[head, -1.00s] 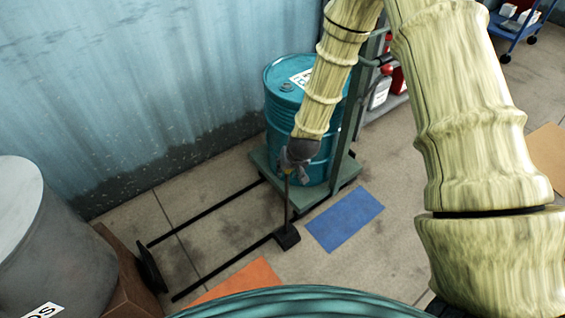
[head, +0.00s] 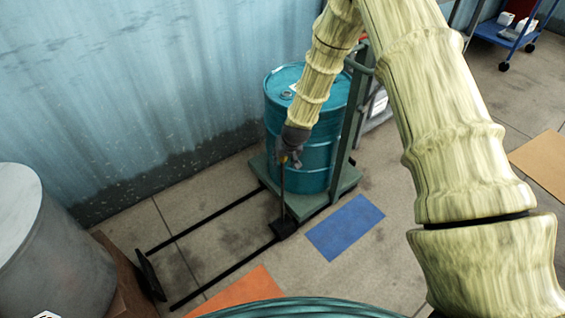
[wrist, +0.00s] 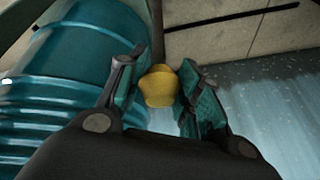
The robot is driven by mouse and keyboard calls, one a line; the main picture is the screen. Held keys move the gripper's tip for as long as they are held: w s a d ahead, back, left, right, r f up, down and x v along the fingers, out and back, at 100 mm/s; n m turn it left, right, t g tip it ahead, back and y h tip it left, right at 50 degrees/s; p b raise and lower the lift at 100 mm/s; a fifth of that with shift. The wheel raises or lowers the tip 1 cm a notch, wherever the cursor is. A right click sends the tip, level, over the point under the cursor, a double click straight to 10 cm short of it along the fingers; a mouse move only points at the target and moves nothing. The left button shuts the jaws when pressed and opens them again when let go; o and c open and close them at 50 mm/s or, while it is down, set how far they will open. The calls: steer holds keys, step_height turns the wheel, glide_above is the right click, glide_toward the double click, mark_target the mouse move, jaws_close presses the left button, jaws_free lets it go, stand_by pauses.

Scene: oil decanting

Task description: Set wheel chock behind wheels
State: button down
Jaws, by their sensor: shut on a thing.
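The wheel chock is a black block (head: 284,228) on a thin upright rod with a yellow knob (wrist: 159,88) on top. My gripper (head: 288,157) is shut on the knob end, and its fingers stand on both sides of the knob in the wrist view. In the head view the block is at the near left corner of the green drum cart (head: 318,208), over the nearer black rail. I cannot tell whether it touches the floor or a wheel. The cart carries a teal drum (head: 283,110). The cart's wheels are hidden.
Two black floor rails (head: 225,269) run left to an upright black plate (head: 150,275). A grey drum (head: 60,265) stands at the left. Blue (head: 345,227) and orange (head: 245,290) mats lie on the floor. A corrugated wall (head: 130,100) is behind. A blue trolley (head: 510,38) is far right.

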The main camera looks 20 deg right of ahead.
steer(key=shift+f, duration=1.05)
steer(key=shift+f, duration=0.15)
steer(key=c, duration=1)
jaws_free()
steer(key=a+v, duration=0.1)
steer(key=v, duration=1.1)
steer(key=s+f+g, duration=0.1)
steer(key=s+f, duration=0.9)
steer(key=s, duration=0.1)
steer(key=s+f+g, duration=0.1)
steer(key=s+f, duration=0.2)
steer(key=s, duration=0.7)
steer(key=s+f+n+g, duration=0.1)
steer(key=s+f, duration=0.2)
steer(key=s, duration=0.8)
steer(key=s+f+g+p, duration=0.1)
steer(key=s+f, duration=0.2)
steer(key=s, duration=0.8)
steer(key=shift+s+f+n+g+h, duration=0.25)
steer(key=shift+f+n+g+h, duration=0.1)
steer(key=shift+n+g+h, duration=0.05)
steer(key=shift+r, duration=0.1)
